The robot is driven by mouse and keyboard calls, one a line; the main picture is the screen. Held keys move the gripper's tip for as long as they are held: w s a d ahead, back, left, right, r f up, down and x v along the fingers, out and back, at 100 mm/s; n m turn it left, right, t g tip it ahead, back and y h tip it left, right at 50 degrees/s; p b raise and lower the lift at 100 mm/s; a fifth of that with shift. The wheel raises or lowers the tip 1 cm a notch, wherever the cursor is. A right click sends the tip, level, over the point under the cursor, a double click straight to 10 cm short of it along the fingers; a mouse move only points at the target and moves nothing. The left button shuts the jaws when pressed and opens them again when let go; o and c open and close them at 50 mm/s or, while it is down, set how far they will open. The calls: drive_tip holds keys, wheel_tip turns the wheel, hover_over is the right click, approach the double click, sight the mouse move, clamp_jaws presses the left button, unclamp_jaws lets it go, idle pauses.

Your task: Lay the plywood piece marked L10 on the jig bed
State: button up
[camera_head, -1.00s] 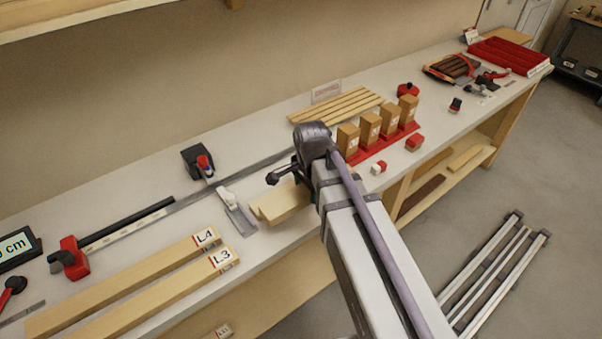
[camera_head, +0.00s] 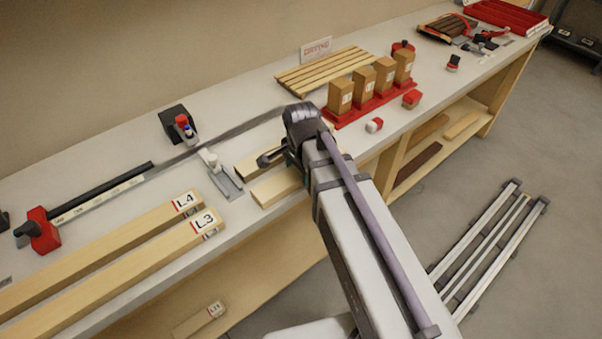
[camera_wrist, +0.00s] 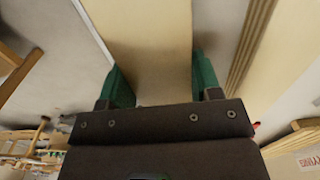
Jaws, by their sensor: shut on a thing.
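My gripper (camera_wrist: 158,70) is shut on a pale wooden piece (camera_wrist: 145,30). In the wrist view this piece runs away from me between the green fingers. No mark shows on it, so I cannot tell whether it is L10. In the head view my arm and wrist hide most of the grip. Two short pale pieces, one behind (camera_head: 253,163) and one in front (camera_head: 277,187), show beside my wrist at the bench's front. I cannot tell which is held, or whether it touches the bench. I cannot clearly pick out the jig bed.
Boards L4 (camera_head: 130,230) and L3 (camera_head: 150,250) lie at the left. A clamp-like tool (camera_head: 222,180) stands close left of my wrist. A red rack of wooden blocks (camera_head: 372,103) and a slatted rack (camera_head: 322,72) stand beyond. A labelled piece (camera_head: 197,320) lies below the bench.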

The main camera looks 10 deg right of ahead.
drive_tip(key=shift+f, duration=0.2)
drive_tip(key=o, duration=1.1)
wheel_tip(320, 180, up, 13)
drive_tip(key=p, duration=1.2)
drive_tip(key=s+d+n, duration=0.2)
drive_tip(key=s+n, duration=0.5)
drive_tip(key=n, duration=0.5)
drive_tip(key=shift+d+f+n, duration=0.25)
drive_tip(key=shift+d+n, duration=0.15)
drive_tip(key=shift+o, duration=0.4)
